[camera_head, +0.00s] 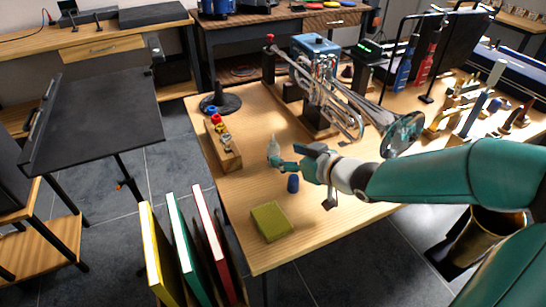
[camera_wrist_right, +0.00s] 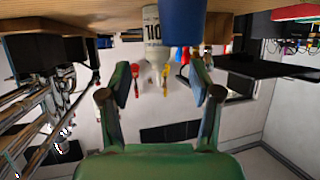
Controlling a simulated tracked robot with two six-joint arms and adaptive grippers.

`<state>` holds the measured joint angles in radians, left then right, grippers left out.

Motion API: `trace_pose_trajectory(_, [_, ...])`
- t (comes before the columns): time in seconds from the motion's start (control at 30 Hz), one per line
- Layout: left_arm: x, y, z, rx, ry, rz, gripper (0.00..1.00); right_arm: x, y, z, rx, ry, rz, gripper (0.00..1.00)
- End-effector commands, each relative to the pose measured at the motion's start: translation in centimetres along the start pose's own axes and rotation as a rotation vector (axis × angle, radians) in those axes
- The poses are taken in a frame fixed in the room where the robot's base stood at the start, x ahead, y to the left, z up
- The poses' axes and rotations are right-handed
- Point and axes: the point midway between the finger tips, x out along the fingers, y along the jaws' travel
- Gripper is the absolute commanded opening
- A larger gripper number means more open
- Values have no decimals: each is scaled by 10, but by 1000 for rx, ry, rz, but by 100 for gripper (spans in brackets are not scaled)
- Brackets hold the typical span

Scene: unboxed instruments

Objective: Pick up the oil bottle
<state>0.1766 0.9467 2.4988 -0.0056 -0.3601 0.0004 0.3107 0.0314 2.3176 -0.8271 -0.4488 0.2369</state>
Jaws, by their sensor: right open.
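The oil bottle (camera_head: 273,145) is small and pale with a thin nozzle, standing upright on the wooden table. My right gripper (camera_head: 284,161) is close to it on its near side, partly covering its base. In the upside-down right wrist view, the bottle (camera_wrist_right: 152,25) shows "OIL" lettering. It lies toward the picture's top, between the lines of the two spread fingers of my right gripper (camera_wrist_right: 160,82). The fingers are open, with nothing held between them. Whether a finger touches the bottle is unclear. My left gripper is not in view.
A blue cylinder (camera_head: 293,184) stands just nearer than the bottle; in the wrist view it (camera_wrist_right: 183,20) overlaps the bottle's edge. A wooden block with mouthpieces (camera_head: 224,150) is left, a trumpet (camera_head: 335,100) behind right. A yellow-green pad (camera_head: 271,222) lies near the front edge.

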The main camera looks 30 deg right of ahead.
Motion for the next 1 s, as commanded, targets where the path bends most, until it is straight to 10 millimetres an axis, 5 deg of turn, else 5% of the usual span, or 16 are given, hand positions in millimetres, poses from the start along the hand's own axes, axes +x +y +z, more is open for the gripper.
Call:
trace_pose_trajectory(0.3, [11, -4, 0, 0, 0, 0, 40, 42, 2, 3, 0, -2, -1, 63])
trace_pose_trajectory(0.6, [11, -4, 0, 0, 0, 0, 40, 46, 3, 2, 1, -1, 1, 63])
trace_pose_trajectory(1.0, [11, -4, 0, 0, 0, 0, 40, 46, 3, 1, 1, 0, 1, 0])
